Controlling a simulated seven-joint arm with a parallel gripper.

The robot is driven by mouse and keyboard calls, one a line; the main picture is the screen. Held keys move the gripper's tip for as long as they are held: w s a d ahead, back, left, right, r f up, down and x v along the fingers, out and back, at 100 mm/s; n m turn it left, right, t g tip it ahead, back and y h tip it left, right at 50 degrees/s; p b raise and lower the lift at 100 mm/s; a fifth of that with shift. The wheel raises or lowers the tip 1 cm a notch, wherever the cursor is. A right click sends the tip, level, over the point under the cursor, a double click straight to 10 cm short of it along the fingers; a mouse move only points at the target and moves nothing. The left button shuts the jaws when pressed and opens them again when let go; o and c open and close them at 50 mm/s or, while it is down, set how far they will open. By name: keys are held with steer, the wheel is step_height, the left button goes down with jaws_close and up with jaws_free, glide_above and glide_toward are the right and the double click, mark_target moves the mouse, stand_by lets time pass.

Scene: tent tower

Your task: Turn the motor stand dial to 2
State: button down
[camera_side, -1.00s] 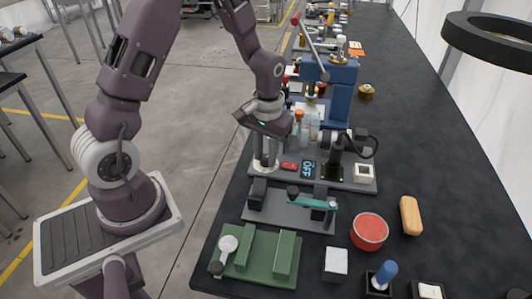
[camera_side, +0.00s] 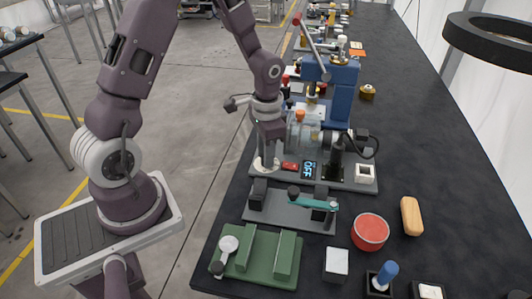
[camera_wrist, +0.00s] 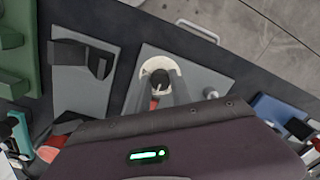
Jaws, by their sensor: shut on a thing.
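The motor stand (camera_side: 350,184) is a grey plate on the dark table, carrying a black motor (camera_side: 336,155). A small display (camera_side: 309,169) on it reads OFF, beside a red switch (camera_side: 290,166). The dial, a pale round disc (camera_side: 263,166), is at the stand's left end. In the wrist view the dial's cream scale (camera_wrist: 176,66) surrounds a dark knob (camera_wrist: 160,79). My gripper (camera_side: 267,160) points down over the dial, shut on the knob. The scale's numbers are too small to read, and the fingers hide part of the dial.
In front of the stand is a grey fixture (camera_side: 290,217) with a teal-handled tool, then a green block fixture (camera_side: 258,258). A red-topped round tub (camera_side: 369,231) is at right. Bottles (camera_side: 300,135) and a blue press (camera_side: 340,90) stand close behind my gripper.

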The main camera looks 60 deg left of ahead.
stand_by(0.4)
steer(key=c, duration=1.1)
jaws_free()
steer(key=shift+c, duration=0.2)
steer(key=shift+r, duration=0.1)
step_height(320, 180, up, 7)
steer(key=shift+d, duration=0.15)
steer(key=shift+r, duration=0.2)
steer(key=s+d+r+n+t, duration=0.1)
steer(key=s+d+r+t, duration=0.1)
steer(key=s+d+r, duration=0.2)
steer(key=s+d+r+n+t, duration=0.1)
steer(key=s+d+r+t, duration=0.2)
steer(key=s+r, duration=0.8)
steer(key=s+d, duration=0.1)
steer(key=s, duration=0.1)
steer(key=shift+s+d+t, duration=0.2)
steer(key=shift+s+t, duration=0.1)
steer(key=shift+s, duration=0.1)
